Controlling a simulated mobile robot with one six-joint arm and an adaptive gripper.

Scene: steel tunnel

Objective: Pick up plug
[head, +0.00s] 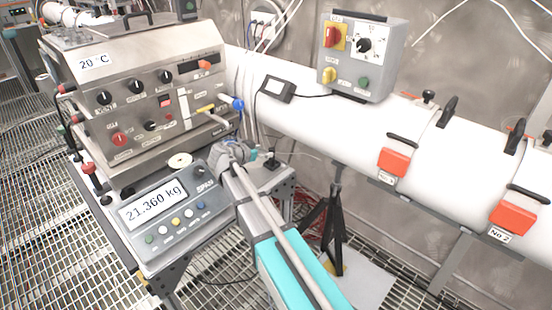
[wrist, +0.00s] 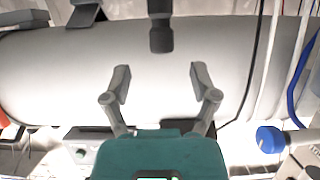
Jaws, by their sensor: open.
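A small black upright piece (head: 272,160) stands on the grey corner plate beside the scale, with a thin cable running right. It seems to be the plug, but it is too small to be sure. In the wrist view, a dark cylindrical piece (wrist: 160,28) points down from the top edge in front of the white pipe, apart from the fingers; it may be the same thing. My gripper (wrist: 159,80) is open, with nothing between its fingers. In the head view my gripper (head: 236,152) is just left of the black piece, and its fingers are hard to make out.
The steel instrument box (head: 135,95) and the scale (head: 170,212) reading 21.360 kg are at left. The white pipe (head: 300,113) with red clamps (head: 393,162) runs behind. A switch box (head: 358,55) and small black display (head: 278,90) are near it. A blue connector (wrist: 270,138) is at right.

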